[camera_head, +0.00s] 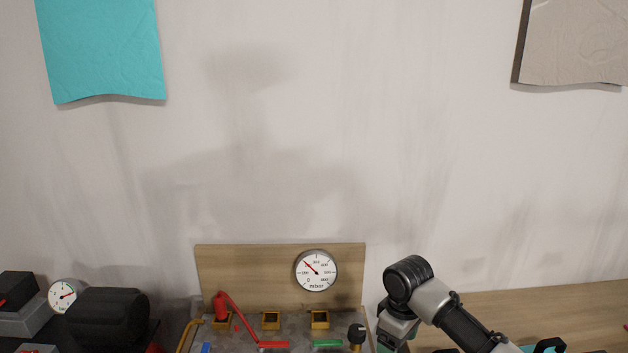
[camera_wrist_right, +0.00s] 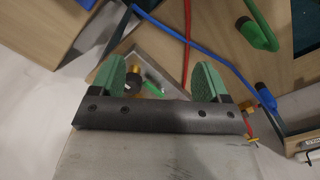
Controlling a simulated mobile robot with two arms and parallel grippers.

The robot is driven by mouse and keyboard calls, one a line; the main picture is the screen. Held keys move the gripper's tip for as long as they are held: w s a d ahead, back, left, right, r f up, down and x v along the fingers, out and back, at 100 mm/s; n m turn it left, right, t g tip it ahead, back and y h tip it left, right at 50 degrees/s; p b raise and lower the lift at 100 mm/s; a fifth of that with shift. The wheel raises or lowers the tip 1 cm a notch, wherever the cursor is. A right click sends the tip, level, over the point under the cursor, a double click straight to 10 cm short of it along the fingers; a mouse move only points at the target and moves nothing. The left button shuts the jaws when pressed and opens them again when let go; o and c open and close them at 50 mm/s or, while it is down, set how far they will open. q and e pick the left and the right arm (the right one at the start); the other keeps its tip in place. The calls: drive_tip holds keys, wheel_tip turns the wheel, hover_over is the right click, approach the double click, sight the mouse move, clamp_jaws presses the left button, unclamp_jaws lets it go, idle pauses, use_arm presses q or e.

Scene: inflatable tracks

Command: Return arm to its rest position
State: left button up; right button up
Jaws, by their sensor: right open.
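My right arm (camera_head: 455,318) comes in from the lower right in the head view. Its black rounded wrist joint (camera_head: 408,278) stands just right of the wooden-backed panel, and the hand points down to the bottom edge of the picture. In the right wrist view my right gripper (camera_wrist_right: 158,78) has two green fingers spread apart with nothing held between them. Beyond the fingers are a black knob with a brass base (camera_wrist_right: 129,91) and a small green handle (camera_wrist_right: 153,89). My left gripper is in neither view.
The panel (camera_head: 240,270) carries a round pressure gauge (camera_head: 316,271), a red hose fitting (camera_head: 222,306) and yellow sockets. Red and blue hoses (camera_wrist_right: 186,45) cross the wrist view. The wooden tabletop (camera_head: 560,312) at right looks mostly bare.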

drive_tip(key=s+a+f+m+t+y, duration=0.1)
drive_tip(key=s+a+f, duration=0.2)
drive_tip(key=s+f, duration=0.35)
drive_tip(key=s+a+f+y, duration=0.1)
drive_tip(key=s+a+f, duration=0.25)
drive_tip(key=s, duration=0.65)
drive_tip(key=s+d+r+m+t+h, duration=0.1)
drive_tip(key=s+d+m, duration=0.3)
drive_tip(key=s, duration=0.5)
drive_tip(key=s+d+m+t+h, duration=0.1)
drive_tip(key=s+d+m+t, duration=0.1)
drive_tip(key=s+d, duration=0.55)
wheel_tip(320, 180, down, 25)
drive_tip(key=s+a+g, duration=0.1)
drive_tip(key=s+g, duration=0.1)
drive_tip(key=s+d+f+g, duration=0.1)
drive_tip(key=s+d+f, duration=0.1)
drive_tip(key=s+f, duration=1.5)
drive_tip(key=shift+d+f, duration=0.15)
drive_tip(key=shift+d, duration=0.15)
